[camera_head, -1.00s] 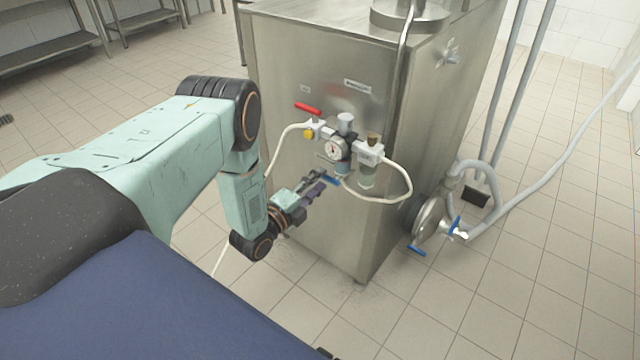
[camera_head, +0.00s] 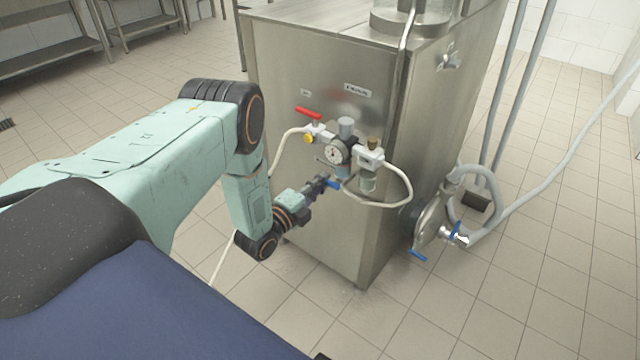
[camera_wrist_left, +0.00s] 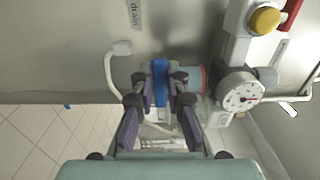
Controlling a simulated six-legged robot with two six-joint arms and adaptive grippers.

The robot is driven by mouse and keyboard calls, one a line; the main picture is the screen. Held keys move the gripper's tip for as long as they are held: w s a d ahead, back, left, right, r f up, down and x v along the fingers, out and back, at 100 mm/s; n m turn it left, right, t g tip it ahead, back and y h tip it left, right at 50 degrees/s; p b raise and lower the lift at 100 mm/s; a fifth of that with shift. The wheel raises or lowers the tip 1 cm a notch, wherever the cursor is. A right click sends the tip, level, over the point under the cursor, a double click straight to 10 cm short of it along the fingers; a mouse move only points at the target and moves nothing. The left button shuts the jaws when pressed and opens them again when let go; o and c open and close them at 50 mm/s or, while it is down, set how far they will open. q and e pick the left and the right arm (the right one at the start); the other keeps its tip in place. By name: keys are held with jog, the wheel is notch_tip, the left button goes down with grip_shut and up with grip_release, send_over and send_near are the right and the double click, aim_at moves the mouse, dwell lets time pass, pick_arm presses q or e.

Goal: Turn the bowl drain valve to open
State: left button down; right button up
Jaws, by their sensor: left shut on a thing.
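The blue drain valve handle (camera_head: 334,184) is on the steel machine's front, below the pressure gauge (camera_head: 334,153) and beside the filter bowl. My left gripper (camera_head: 325,183) reaches it from the left. In the left wrist view, the blue handle (camera_wrist_left: 161,84) is between the two purple-and-dark fingers (camera_wrist_left: 160,100), which are shut on it. The label "drain" shows on the panel above it. The valve body behind the handle is partly hidden. My right gripper is in no view.
A red lever (camera_head: 308,112) and yellow knob (camera_head: 308,138) sit above left of the gauge. A white hose (camera_head: 405,190) loops to the right. Another blue-handled valve (camera_head: 418,255) and grey hoses (camera_head: 520,205) stand low on the right. Tiled floor is clear in front.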

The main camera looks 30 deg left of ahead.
pick_arm(q)
jog(key=shift+f, duration=0.1)
dwell(0.3)
jog(key=shift+s+d+f+n+b, duration=0.1)
jog(key=shift+d+f+n+b, duration=0.35)
jog(key=shift+n, duration=2.55)
jog(key=shift+d+f+n+b, duration=0.2)
jog(key=shift+d+f+n, duration=0.4)
jog(key=shift+n, duration=2.4)
jog(key=shift+s+d+f+n+b, duration=0.1)
jog(key=shift+d+f+n+b, duration=0.35)
jog(key=shift+n, duration=2.55)
jog(key=shift+d, duration=0.1)
jog(key=c, duration=1.3)
grip_release()
jog(key=shift+c, duration=0.2)
